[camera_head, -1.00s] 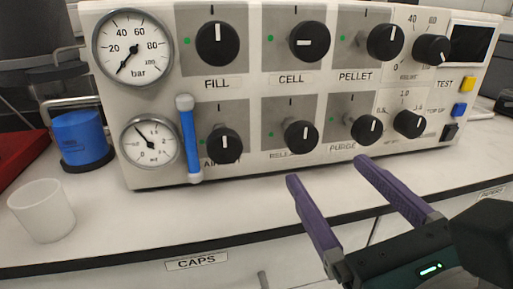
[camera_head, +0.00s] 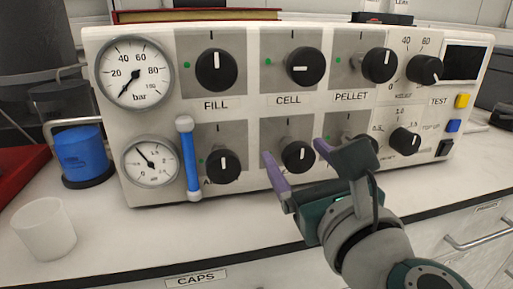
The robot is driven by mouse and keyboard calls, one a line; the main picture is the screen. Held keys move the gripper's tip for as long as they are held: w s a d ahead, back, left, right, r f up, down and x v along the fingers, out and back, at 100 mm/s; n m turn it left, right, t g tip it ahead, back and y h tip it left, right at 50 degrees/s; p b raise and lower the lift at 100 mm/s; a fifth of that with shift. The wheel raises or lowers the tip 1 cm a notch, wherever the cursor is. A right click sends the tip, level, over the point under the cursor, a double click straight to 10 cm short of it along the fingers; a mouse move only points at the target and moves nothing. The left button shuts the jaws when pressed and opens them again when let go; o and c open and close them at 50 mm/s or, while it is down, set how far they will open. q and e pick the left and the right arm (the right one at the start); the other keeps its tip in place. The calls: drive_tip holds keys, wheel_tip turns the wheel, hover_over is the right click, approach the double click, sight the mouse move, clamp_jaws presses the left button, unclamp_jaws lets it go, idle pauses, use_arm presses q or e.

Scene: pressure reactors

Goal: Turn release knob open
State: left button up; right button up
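The release knob (camera_head: 298,157) is a round black knob with a white pointer line, second from left in the lower row of the control panel (camera_head: 230,118). Its pointer stands about upright, and a green dot shows to its left. My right gripper (camera_head: 292,149) is open, with one purple finger at the knob's left and the other at its right. The knob shows between the fingertips; I cannot tell whether they touch it. The label under the knob is hidden by the gripper. My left gripper is not in view.
The purge knob (camera_head: 363,150), to the right, is partly hidden by my gripper. A blue tube (camera_head: 189,158) with white ends stands at the panel's left. A white cup (camera_head: 45,230) and a blue container (camera_head: 82,155) stand on the bench at left.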

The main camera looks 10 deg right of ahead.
clamp_jaws()
idle(0.4)
drive_tip(key=shift+n, duration=0.4)
drive_tip(key=n+p, duration=0.1)
drive_tip(key=n, duration=0.4)
drive_tip(key=n+p, duration=0.1)
drive_tip(key=n, duration=0.5)
drive_tip(key=shift+r+p, duration=0.1)
drive_tip(key=shift+p, duration=0.3)
drive_tip(key=n+p, duration=0.2)
drive_tip(key=n, duration=0.4)
drive_tip(key=n+p, duration=0.1)
drive_tip(key=n, duration=0.2)
drive_tip(key=shift+n, duration=1.5)
drive_tip(key=shift+p, duration=0.3)
